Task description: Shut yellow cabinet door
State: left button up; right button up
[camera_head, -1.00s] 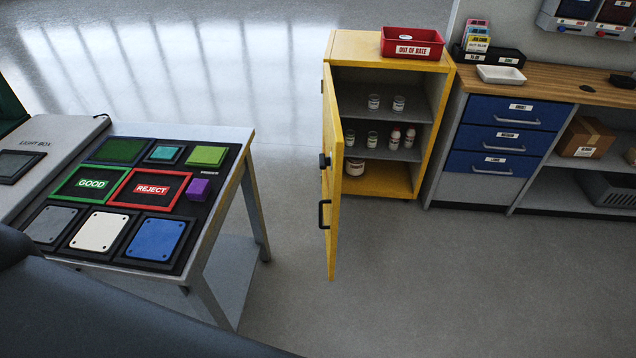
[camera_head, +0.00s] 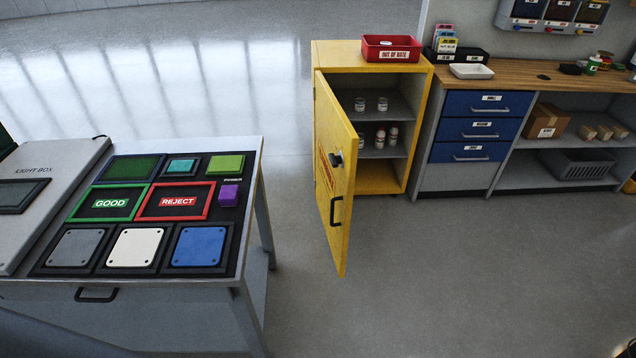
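The yellow cabinet (camera_head: 405,124) stands on the floor beyond the table, right of the picture's middle. Its yellow door (camera_head: 333,165) is hinged on the cabinet's left side and stands open, swung out towards me. Small jars and bottles stand on the cabinet's grey shelves; the door hides the left part of the inside. Neither of my grippers is in view.
A table with coloured pads (camera_head: 140,247) and a light box fills the left. A red bin (camera_head: 391,48) sits on the cabinet. A wooden-topped bench with blue drawers (camera_head: 478,128) adjoins on the right. The grey floor before the cabinet is clear.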

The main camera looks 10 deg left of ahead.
aim_at(335, 133)
jog(key=k+j, duration=0.1)
jog(key=j, duration=0.3)
jog(key=k+j, duration=0.1)
jog(key=j, duration=0.25)
jog(key=k+j, duration=0.1)
jog(key=j, duration=0.3)
jog(key=i+l+u, duration=0.1)
jog(key=i+u, duration=0.15)
jog(key=i, duration=0.15)
jog(key=i+l+u, duration=0.15)
jog(key=i+u, duration=0.15)
jog(key=i, duration=0.1)
